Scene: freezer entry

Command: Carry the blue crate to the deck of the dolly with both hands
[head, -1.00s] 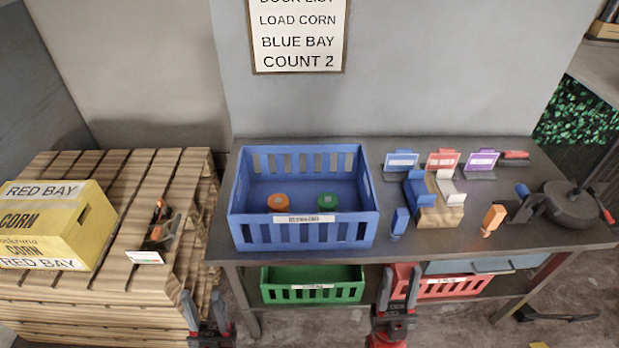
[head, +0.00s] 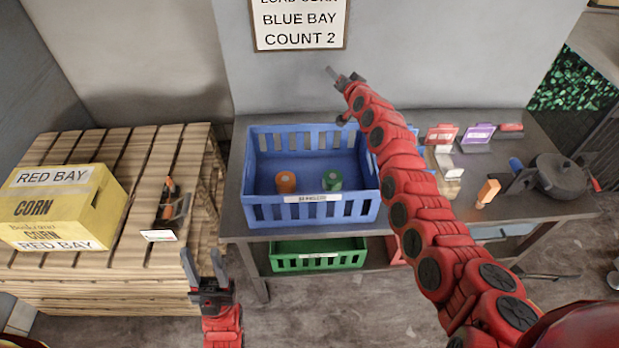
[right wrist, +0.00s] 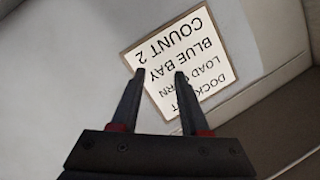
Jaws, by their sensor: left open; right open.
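The blue crate (head: 262,215) sits upright on the dark table. An orange roll (head: 285,182) and a green roll (head: 332,179) stand inside it. My left gripper (head: 203,268) is open and empty, in front of the table and lower left of the crate. My right gripper (head: 338,76) is open and empty, raised above the crate's back right side near the wall. It also shows in the right wrist view (right wrist: 155,75), with its two fingers apart and only the wall sign beyond. Neither gripper touches the crate. I see no dolly.
My right arm hides part of the table (head: 545,212) right of the crate. Small card stands, an orange block (head: 488,192) and a dark round pan (head: 560,175) stand there. A green crate (head: 318,262) is below. A yellow corn box (head: 62,205) lies on pallets at left.

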